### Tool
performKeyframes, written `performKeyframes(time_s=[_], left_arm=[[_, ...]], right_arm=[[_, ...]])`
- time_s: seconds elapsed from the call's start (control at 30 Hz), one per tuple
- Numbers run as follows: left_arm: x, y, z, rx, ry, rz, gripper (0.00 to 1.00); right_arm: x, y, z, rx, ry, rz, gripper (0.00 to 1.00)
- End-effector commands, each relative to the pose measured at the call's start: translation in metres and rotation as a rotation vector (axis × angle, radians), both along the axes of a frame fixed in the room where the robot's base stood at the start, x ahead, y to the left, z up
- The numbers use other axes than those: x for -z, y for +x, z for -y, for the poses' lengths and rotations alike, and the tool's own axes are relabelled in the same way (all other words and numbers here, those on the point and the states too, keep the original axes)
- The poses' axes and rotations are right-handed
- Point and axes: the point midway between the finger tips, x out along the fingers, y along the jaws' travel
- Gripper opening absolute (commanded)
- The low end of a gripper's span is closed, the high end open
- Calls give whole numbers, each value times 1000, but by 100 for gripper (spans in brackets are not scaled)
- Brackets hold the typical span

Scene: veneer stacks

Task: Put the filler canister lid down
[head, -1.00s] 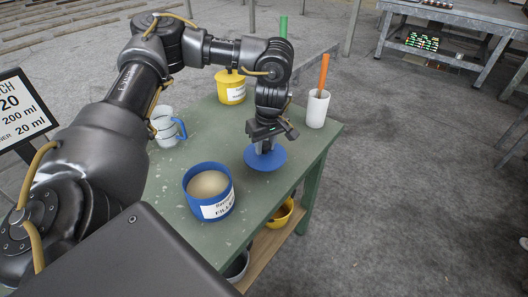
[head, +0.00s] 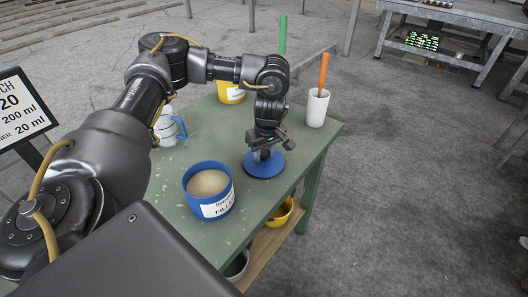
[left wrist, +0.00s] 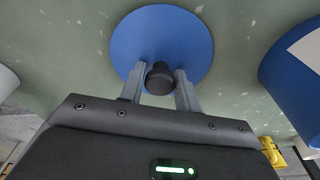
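The filler canister lid (head: 272,170) is a blue disc with a dark knob. It appears to lie flat on the green table, right of the open filler canister. It also shows in the left wrist view (left wrist: 185,35), with its black knob (left wrist: 160,76) between the fingers. My left gripper (head: 264,155) points down over the lid. In the left wrist view its two fingers (left wrist: 160,80) stand on either side of the knob, with a narrow gap showing, so it looks open. The blue filler canister (head: 206,207) is full of beige powder. My right gripper is not in view.
A white cup with an orange-handled tool (head: 317,108) stands at the back right of the green table (head: 170,215). A yellow canister (head: 230,95) and a clear jug with a blue handle (head: 167,128) stand behind and left. A yellow bowl (head: 279,215) sits on the lower shelf.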

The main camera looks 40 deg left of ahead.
Motion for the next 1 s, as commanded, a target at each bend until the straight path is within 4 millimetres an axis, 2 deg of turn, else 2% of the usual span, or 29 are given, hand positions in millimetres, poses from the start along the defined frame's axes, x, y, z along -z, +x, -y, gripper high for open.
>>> performKeyframes(time_s=[0.03,0.13,0.37,0.53,1.0], left_arm=[[-1,0,0,0,0,0,40],[-1,0,0,0,0,0,51],[-1,0,0,0,0,0,51],[-12,0,1,1,0,2,51],[-101,-4,14,3,1,4,51]], right_arm=[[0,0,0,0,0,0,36],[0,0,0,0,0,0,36],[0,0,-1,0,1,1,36],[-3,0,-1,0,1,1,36],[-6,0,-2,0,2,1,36]])
